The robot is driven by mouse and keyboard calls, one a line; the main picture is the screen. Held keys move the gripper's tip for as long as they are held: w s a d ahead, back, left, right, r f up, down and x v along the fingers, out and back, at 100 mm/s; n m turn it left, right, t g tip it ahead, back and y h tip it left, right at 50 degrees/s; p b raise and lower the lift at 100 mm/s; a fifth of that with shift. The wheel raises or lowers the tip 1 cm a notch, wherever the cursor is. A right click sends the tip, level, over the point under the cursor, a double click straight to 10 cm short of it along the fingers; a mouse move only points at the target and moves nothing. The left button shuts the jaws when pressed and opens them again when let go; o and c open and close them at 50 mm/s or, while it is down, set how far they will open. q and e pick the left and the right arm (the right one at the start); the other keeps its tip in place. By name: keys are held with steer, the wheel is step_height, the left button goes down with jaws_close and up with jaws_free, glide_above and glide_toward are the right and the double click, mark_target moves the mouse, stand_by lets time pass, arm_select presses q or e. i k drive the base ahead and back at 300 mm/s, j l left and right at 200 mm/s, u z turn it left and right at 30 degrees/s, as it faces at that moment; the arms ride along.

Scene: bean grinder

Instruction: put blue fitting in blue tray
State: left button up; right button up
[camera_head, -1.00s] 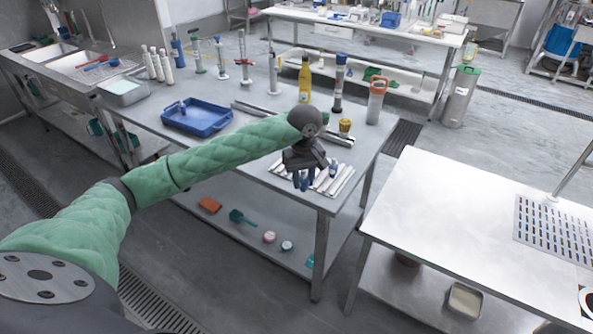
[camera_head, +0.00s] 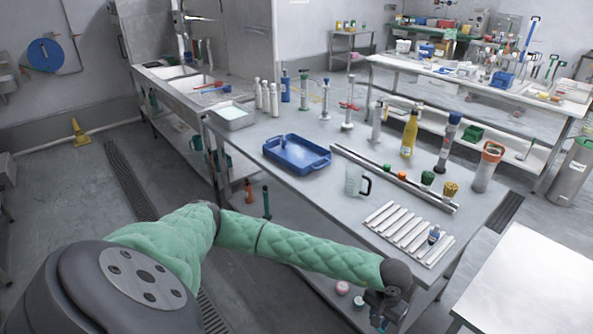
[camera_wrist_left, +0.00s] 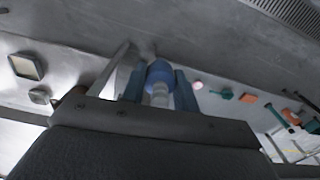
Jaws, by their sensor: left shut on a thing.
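My left gripper (camera_head: 380,320) is off the table's near edge, low in the head view. In the left wrist view its fingers (camera_wrist_left: 157,88) are shut on a blue fitting (camera_wrist_left: 159,74) with a pale, ringed lower part. The fitting is hard to make out in the head view. The blue tray (camera_head: 322,163) lies flat on the table, well left of and beyond the gripper. A small blue piece shows at the tray's left end; I cannot tell whether it is separate. My right gripper is not in view.
A white slatted rack (camera_head: 395,232) with a small dark-blue item (camera_head: 434,236) lies near the table's front. A clear jug (camera_head: 353,180) stands between rack and tray. A long metal rail (camera_head: 385,173) and several bottles and cylinders stand behind.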

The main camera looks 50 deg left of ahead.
mark_target(294, 154)
steer(key=j, duration=1.15)
steer(key=k+j, duration=0.15)
steer(key=j, duration=1)
